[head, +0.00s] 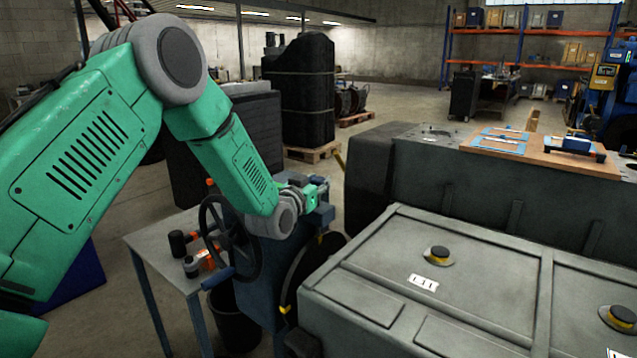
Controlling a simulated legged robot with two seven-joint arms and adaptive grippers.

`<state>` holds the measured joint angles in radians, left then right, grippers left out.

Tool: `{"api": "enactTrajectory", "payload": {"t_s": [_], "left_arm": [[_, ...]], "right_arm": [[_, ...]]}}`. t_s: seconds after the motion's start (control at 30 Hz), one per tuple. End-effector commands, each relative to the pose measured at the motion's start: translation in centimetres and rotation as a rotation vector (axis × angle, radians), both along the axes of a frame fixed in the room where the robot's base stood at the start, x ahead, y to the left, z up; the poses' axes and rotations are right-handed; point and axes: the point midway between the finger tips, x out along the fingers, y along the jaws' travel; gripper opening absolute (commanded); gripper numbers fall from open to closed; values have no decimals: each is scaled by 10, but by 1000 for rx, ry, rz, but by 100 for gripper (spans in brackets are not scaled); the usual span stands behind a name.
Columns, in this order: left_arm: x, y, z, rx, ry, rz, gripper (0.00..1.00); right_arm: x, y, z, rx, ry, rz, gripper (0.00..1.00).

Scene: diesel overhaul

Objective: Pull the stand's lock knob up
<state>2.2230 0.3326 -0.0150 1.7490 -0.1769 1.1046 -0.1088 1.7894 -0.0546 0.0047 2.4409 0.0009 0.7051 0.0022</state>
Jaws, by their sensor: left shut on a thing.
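The blue stand (262,262) is left of the middle, with a black handwheel (229,240) on its near left side. My left arm reaches in from the left and down to the top of the stand. My left gripper (318,190) is at the stand's upper right part and is shut on the lock knob. The knob itself is hidden by the fingers and wrist, so I cannot tell how high it sits. My right gripper is not in view.
A large grey engine casing (440,285) with yellow-black caps fills the right front. A wooden board (540,155) with blue parts lies on the casing behind. A small grey table (150,245) stands left of the stand, and a black bucket (235,325) is below.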

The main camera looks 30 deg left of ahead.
Motion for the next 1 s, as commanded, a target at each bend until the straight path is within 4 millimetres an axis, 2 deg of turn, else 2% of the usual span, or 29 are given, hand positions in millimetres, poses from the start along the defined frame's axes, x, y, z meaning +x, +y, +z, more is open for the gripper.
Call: {"api": "enactTrajectory", "payload": {"t_s": [0.3, 0.57, 0.6, 0.63, 0.67, 1.0], "left_arm": [[0, 1, 42, 0, -4, 3, 0], [0, 2, 43, 0, -9, 4, 0], [0, 2, 43, 0, -10, 4, 37], [0, 2, 43, 0, -10, 4, 48], [0, 2, 43, 0, -9, 4, 53], [-1, 1, 40, 0, -2, 2, 53]], "right_arm": [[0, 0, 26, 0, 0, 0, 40], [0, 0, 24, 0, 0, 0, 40], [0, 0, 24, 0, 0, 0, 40], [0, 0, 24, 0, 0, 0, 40], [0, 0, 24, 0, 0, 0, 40], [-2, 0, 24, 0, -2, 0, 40]]}}
